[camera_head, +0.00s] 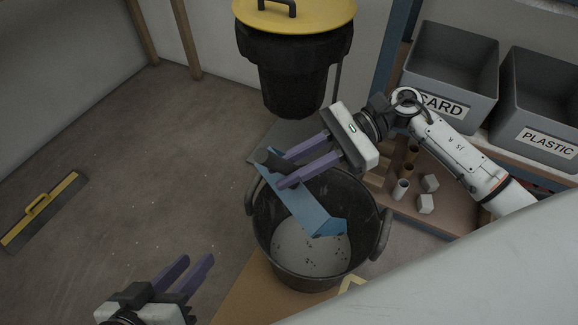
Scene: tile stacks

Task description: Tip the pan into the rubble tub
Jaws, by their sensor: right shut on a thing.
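The rubble tub (262,222) is a dark round bucket with side handles, standing at the centre. Several small dark bits lie on its pale inside bottom. The pan (306,207) is a blue dustpan held over the tub, tilted with its wide end lower and over the tub's inside. My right gripper (283,170) is shut on the pan's dark handle, above the tub's far rim. My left gripper (200,273) is open and empty at the lower left, above the floor and apart from the tub.
A black bin with a yellow lid (297,75) stands behind the tub. Grey CARD (452,65) and PLASTIC (545,100) bins stand at right, above a low shelf with small cups and blocks (425,204). Mid-left floor is clear.

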